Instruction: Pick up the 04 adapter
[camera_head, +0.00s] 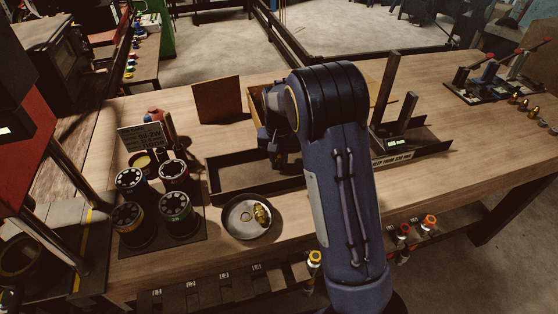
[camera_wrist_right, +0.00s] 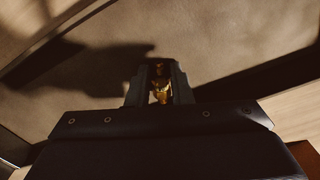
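My right gripper (camera_head: 275,140) reaches down into the black-rimmed tray (camera_head: 228,195) in the middle of the bench; my dark blue arm hides much of it. In the right wrist view, a small brass fitting, which appears to be the adapter (camera_wrist_right: 160,85), lies between the two fingers of the right gripper (camera_wrist_right: 160,82), low over the brown tray floor. The fingers flank it closely, but whether they press on it cannot be told. No 04 mark is readable. My left gripper is not in view.
A round dish (camera_head: 236,232) with a brass piece (camera_head: 262,214) and a ring stands at the tray's front. Several dark spools (camera_head: 180,212) stand left. Brass fittings (camera_head: 523,105) sit far right. Bare wood shows left of the tray.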

